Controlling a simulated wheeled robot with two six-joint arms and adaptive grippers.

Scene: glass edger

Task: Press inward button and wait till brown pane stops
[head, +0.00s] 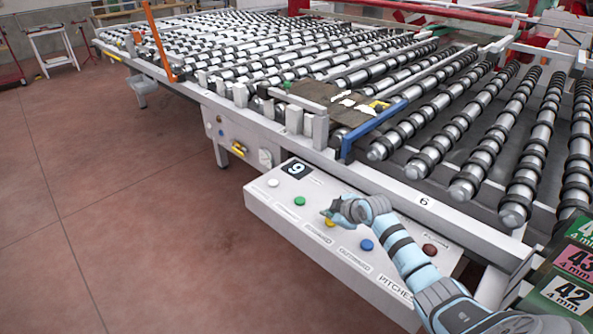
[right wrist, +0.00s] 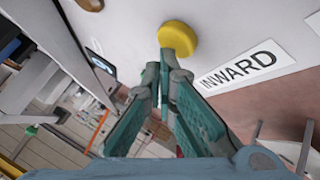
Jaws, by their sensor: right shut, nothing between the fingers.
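The yellow button (right wrist: 178,39) sits on a white panel beside the INWARD label (right wrist: 238,67) in the right wrist view. My right gripper (right wrist: 166,62) is shut and empty, its fingertips at the button's lower edge in the picture; I cannot tell whether they touch it. In the head view my right gripper (head: 334,211) is over the middle of the control panel (head: 262,200) and mostly hides the yellow button. The brown pane (head: 318,92) lies on the rollers behind the panel, near a blue bar. My left gripper is not in view.
The panel also has a white button (head: 273,183), a green button (head: 299,201), a blue button (head: 366,245) and a dark red button (head: 430,249). The long roller table (head: 440,205) stands behind it. Open floor (head: 120,190) lies to the left.

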